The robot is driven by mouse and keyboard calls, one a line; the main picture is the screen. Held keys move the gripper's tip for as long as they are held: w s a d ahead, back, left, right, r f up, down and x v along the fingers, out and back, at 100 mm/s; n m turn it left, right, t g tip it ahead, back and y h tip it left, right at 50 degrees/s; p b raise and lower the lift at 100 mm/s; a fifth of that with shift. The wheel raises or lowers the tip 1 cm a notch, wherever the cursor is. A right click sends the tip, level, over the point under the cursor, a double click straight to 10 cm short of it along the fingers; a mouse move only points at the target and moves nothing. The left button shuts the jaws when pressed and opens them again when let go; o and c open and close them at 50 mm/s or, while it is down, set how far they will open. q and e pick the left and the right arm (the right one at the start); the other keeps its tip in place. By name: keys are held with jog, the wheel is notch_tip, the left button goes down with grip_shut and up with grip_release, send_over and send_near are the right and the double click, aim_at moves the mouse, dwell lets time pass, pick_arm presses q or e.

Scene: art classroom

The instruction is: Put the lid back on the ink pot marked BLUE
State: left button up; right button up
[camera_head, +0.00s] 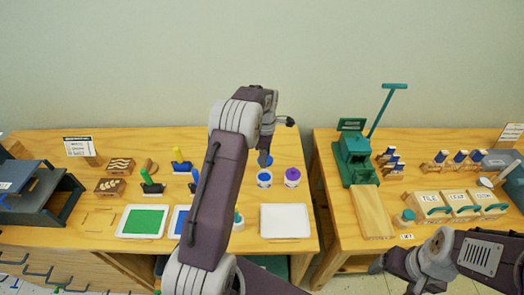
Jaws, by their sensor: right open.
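A white ink pot (264,181) with blue marking stands open on the left table, dark blue ink showing at its mouth. Its lettering is too small to read. A blue lid (265,161) shows just above and behind it, directly under my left gripper (265,146). The wrist hides the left fingers, so I cannot tell whether they hold the lid. A pot with a purple lid (292,175) stands just right of the open pot. My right gripper (385,270) is open and empty, low in front of the right table.
A white tray (284,235), a green pad (142,221) and a blue pad (180,228) lie at the left table's front. A green press (353,155) stands on the right table, across a gap.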

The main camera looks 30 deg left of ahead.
pick_arm(q)
jog(key=s+p, duration=0.1)
jog(key=p, duration=0.2)
jog(key=r+p, duration=0.1)
jog(key=p, duration=0.2)
jog(key=shift+s+d+r+m, duration=0.3)
jog(key=shift+s+d, duration=0.05)
jog(key=shift+s, duration=0.05)
jog(key=shift+s+d+f+p, duration=0.1)
jog(key=shift+s+p, duration=0.15)
jog(key=shift+p, duration=0.2)
pick_arm(e)
notch_tip(320, 180, up, 9)
jog(key=shift+r, duration=0.15)
pick_arm(q)
jog(key=shift+f, duration=0.25)
pick_arm(e)
jog(key=shift+s+f, duration=0.1)
jog(key=shift+f, duration=0.1)
pick_arm(q)
notch_tip(320, 180, down, 5)
jog(key=b, duration=0.4)
jog(key=shift+f+b, duration=0.5)
jog(key=shift+f, duration=0.05)
pick_arm(e)
notch_tip(320, 180, down, 4)
jog(key=shift+f, duration=0.2)
